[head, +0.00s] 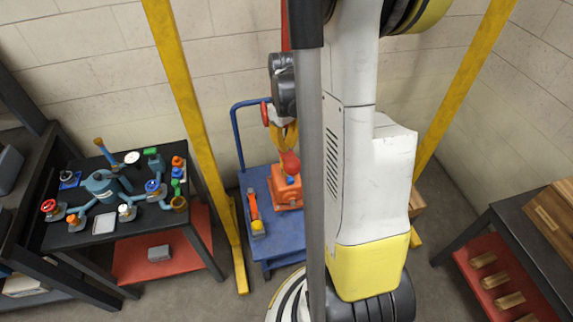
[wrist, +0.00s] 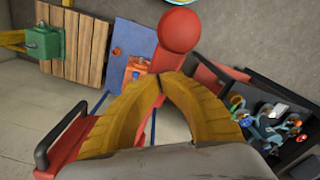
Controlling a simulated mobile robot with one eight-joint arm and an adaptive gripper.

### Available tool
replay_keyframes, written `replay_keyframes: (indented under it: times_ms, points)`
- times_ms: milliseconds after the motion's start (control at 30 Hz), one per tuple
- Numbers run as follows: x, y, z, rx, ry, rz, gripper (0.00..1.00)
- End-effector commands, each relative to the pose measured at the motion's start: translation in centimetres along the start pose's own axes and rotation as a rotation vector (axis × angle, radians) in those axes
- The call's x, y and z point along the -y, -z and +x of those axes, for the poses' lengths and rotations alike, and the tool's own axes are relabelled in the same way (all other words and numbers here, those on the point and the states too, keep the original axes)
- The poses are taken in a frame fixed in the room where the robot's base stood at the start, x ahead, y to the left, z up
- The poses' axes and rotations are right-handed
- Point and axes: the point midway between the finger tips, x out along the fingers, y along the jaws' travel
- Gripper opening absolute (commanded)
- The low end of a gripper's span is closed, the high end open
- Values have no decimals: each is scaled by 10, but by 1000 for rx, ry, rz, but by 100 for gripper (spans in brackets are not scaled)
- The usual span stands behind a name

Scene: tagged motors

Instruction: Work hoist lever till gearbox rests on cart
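The red hoist lever (wrist: 165,60) ends in a red ball knob (wrist: 178,30), which also shows in the head view (head: 290,163). My gripper's yellow fingers (wrist: 160,77) bow inward and meet at the tips on the lever just below the knob. In the head view my gripper (head: 289,143) is partly hidden behind my arm. The orange gearbox (head: 283,192) is over the blue cart (head: 283,234); it shows small in the wrist view (wrist: 138,68), mostly behind the lever. Whether its underside touches the cart cannot be told.
A tool with an orange handle (head: 253,207) lies on the cart. Yellow posts (head: 190,110) stand either side. A dark bench (head: 75,238) with teal pipework (head: 103,186) is at left, another bench (head: 505,222) at right. A wooden pallet (wrist: 85,50) shows in the wrist view.

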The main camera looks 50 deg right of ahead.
Motion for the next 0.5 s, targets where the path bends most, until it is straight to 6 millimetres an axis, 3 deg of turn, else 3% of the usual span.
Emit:
replay_keyframes:
  times_ms: [500]
  points:
    - [3, -6, 38, -1, 0, 0, 0]
